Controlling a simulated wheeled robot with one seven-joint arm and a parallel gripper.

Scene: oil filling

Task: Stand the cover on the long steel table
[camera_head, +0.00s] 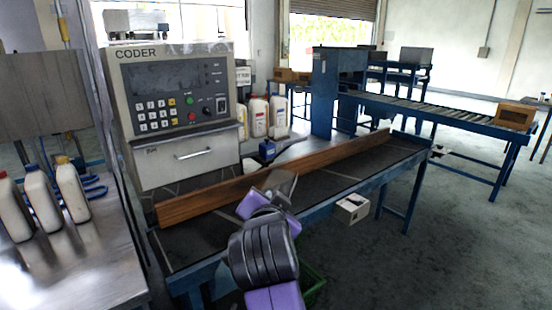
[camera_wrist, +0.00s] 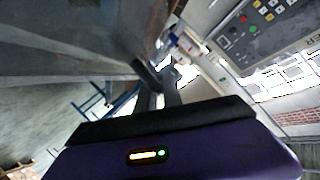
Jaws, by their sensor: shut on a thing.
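My gripper (camera_head: 272,198) is purple and black and is raised in front of the dark conveyor bench. It is shut on a small grey piece, which I take to be the cover (camera_head: 283,183); its outline is partly hidden by the gripper. A shiny steel table (camera_head: 85,265) stands at the left in the head view, apart from my gripper. Its far extent is out of frame.
Several white bottles (camera_head: 40,200) stand on the steel table's far part. A roller conveyor (camera_head: 430,108) is behind at right.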

